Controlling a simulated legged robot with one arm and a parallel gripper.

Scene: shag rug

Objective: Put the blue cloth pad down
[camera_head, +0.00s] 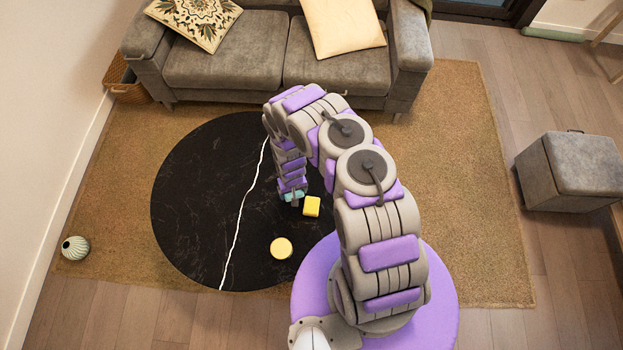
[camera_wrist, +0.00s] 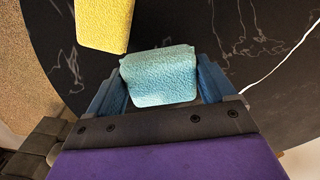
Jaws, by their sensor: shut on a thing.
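The blue cloth pad (camera_wrist: 160,78) is light blue and textured. In the wrist view it sits between the two blue fingers of my gripper (camera_wrist: 163,88), which is shut on it. In the head view only a small part of the pad (camera_head: 293,196) shows at the end of my arm, over the round black table (camera_head: 190,215). My gripper (camera_head: 292,203) is low over the right part of the tabletop. I cannot tell whether the pad touches the table.
A yellow block (camera_head: 311,207) stands close to the right of my gripper, and in the wrist view it (camera_wrist: 104,22) is at the upper left. A round yellow piece (camera_head: 281,248) lies nearer the table's front edge. The left half of the tabletop is clear. A grey sofa (camera_head: 235,65) stands behind.

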